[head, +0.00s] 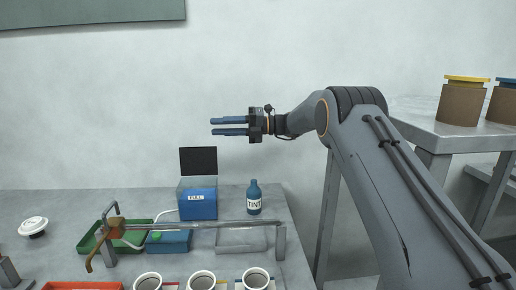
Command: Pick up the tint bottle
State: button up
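The tint bottle (254,198) is a small dark blue bottle with a white label reading TINT. It stands upright on the grey table, right of the blue box. My gripper (212,126) is in the air above and to the left of the bottle, well apart from it. Its two blue fingers point left with a gap between them, and nothing is between them.
A blue box (198,205) marked FULL with a raised dark panel stands left of the bottle. A metal rail (205,225) crosses in front of it. A green tray (92,240) is at left. Several cups (202,281) line the front. A side table (420,125) holds lidded brown jars (461,104).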

aim_at(254, 192)
jog(key=k, duration=1)
